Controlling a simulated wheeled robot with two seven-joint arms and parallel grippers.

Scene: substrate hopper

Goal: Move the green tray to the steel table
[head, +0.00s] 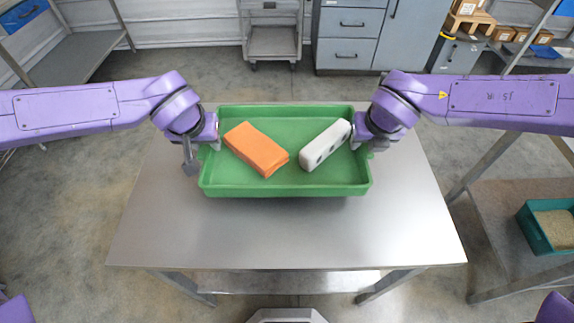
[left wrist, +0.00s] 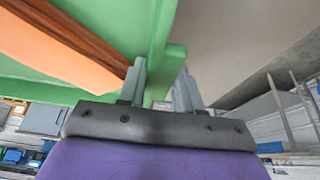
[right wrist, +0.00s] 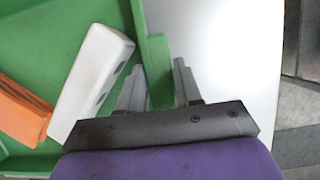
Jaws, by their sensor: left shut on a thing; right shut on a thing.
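The green tray (head: 285,187) is at the far half of the steel table (head: 290,235), level in the head view. I cannot tell whether it rests on the top or is just above it. An orange block (head: 256,149) and a white block with dark holes (head: 325,146) lie in it. My left gripper (head: 214,143) is shut on the tray's left wall; its fingers (left wrist: 161,86) straddle the green rim in the left wrist view. My right gripper (head: 357,142) is shut on the right wall; its fingers (right wrist: 160,86) straddle the rim in the right wrist view.
The near part of the table top is bare. A shelf with a teal bin (head: 548,228) of grain stands at the right. Grey cabinets (head: 350,35) and a steel cart (head: 272,35) stand at the back. Another shelf rack (head: 75,55) is at the far left.

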